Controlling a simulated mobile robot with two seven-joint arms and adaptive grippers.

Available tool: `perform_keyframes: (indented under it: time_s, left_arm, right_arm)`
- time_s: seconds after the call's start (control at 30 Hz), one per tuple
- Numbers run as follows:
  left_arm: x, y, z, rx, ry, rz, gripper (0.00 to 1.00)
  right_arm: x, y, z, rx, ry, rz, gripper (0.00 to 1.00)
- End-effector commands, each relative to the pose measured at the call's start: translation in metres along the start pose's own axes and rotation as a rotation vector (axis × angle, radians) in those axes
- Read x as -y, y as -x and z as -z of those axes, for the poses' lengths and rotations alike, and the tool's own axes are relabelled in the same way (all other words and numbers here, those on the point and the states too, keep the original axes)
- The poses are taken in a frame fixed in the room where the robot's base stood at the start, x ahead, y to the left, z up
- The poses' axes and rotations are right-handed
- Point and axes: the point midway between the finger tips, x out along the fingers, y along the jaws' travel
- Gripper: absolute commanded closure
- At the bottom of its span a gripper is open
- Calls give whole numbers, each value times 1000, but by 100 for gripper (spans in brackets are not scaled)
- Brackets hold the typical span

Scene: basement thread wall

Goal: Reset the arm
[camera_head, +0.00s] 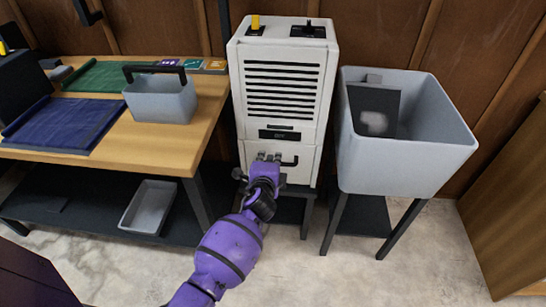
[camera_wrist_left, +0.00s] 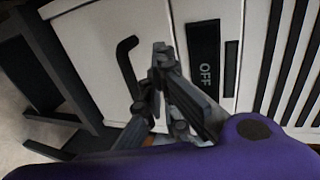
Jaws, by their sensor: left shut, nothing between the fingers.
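My left arm is purple and reaches up from the bottom of the head view. Its gripper (camera_head: 268,157) is shut and empty in front of the lower front of a white cabinet-like machine (camera_head: 283,130). In the left wrist view the gripper fingers (camera_wrist_left: 160,50) are close together near a black handle (camera_wrist_left: 127,65) on the white front. I cannot tell whether they touch it. A dark display reading OFF (camera_wrist_left: 205,60) is beside the fingers. My right gripper is not in view.
A wooden table (camera_head: 150,150) at left bears a blue mat (camera_head: 65,122), a green mat (camera_head: 97,77) and a grey caddy (camera_head: 160,100). A grey bin (camera_head: 148,207) lies on its lower shelf. A grey sink-like tub (camera_head: 400,165) stands at right. Concrete floor (camera_head: 350,275) is clear in front.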

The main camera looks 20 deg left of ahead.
Motion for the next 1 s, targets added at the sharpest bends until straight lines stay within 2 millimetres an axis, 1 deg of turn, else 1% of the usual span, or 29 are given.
perform_keyframes:
  time_s: [0.1, 0.2, 0.3, 0.4, 0.5, 0.6, 0.87, 0.97, 1.0]
  left_arm:
    - [1, 29, -1, -1, 1, 0, 100]
    - [1, 52, -2, 0, 0, 1, 100]
    - [1, 72, -1, 0, 1, 0, 100]
    - [0, 86, -1, 0, 1, 0, 100]
    - [0, 95, -1, -1, 1, 0, 100]
    - [0, 100, -1, 0, 0, 0, 100]
    - [0, 100, 0, -2, 24, 1, 100]
    - [3, 102, 6, -26, 138, 0, 100]
    - [8, 104, 14, -51, 220, 0, 100]
  right_arm:
    - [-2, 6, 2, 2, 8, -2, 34]
    - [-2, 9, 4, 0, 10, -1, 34]
    - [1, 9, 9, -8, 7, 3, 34]
    - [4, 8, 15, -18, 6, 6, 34]
    - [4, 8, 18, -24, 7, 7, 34]
    - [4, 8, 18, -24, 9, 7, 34]
    - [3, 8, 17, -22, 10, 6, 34]
    - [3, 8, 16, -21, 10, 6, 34]
    - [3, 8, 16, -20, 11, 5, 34]
